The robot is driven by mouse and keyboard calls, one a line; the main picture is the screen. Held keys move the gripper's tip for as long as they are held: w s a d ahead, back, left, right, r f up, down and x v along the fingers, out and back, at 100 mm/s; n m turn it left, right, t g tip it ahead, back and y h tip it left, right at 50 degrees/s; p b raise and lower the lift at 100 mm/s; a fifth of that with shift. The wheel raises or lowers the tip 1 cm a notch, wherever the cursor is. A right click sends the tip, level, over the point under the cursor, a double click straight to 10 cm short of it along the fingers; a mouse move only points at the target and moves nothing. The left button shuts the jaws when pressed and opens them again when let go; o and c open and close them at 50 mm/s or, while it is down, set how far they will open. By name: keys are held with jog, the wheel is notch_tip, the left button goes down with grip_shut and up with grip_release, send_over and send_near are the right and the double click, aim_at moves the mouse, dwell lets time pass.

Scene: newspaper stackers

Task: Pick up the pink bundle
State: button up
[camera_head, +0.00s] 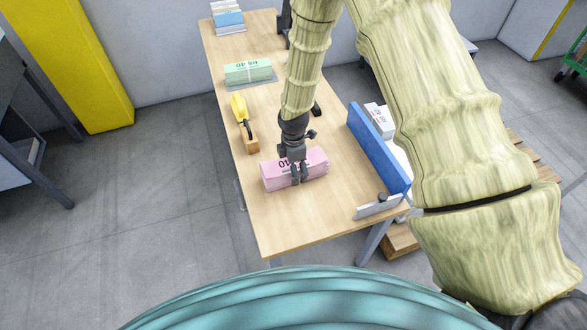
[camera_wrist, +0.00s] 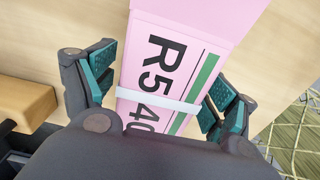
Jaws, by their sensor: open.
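The pink bundle (camera_head: 314,160) lies flat on the wooden table near its front end. It has a white band and dark printed characters. In the wrist view the pink bundle (camera_wrist: 193,35) runs between my fingers, with "R5" and "40" and a green stripe on its top. My gripper (camera_head: 299,177) is over the bundle, pointing down, with its fingers open. In the wrist view my gripper (camera_wrist: 165,95) has one teal-padded finger on each side of the bundle, with a small gap at the left pad. Contact at the right pad is unclear.
The table (camera_head: 290,222) also carries a green bundle (camera_head: 248,71), a yellow-handled tool (camera_head: 240,108) on a wooden block, and a blue-and-white stack (camera_head: 228,17) at the far end. A blue panel (camera_head: 378,150) stands along the right edge. A grey bar (camera_head: 378,207) lies at the front right corner.

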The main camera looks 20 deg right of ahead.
jog(key=shift+f, duration=0.25)
grip_shut()
dwell(0.3)
jog(key=shift+w+r, duration=0.1)
jog(key=shift+r, duration=0.1)
jog(key=shift+r+b, duration=0.35)
jog(key=shift+r, duration=1.1)
jog(key=shift+s+r, duration=0.2)
jog(key=s+a+b, duration=0.1)
jog(key=s, duration=0.4)
jog(key=s+a+r, duration=0.1)
jog(key=s, duration=0.4)
jog(key=s+a+b, duration=0.1)
jog(key=s, duration=0.4)
jog(key=shift+s+a+r+b, duration=0.15)
jog(key=shift+a+r+b, duration=0.05)
jog(key=shift+a+b, duration=0.1)
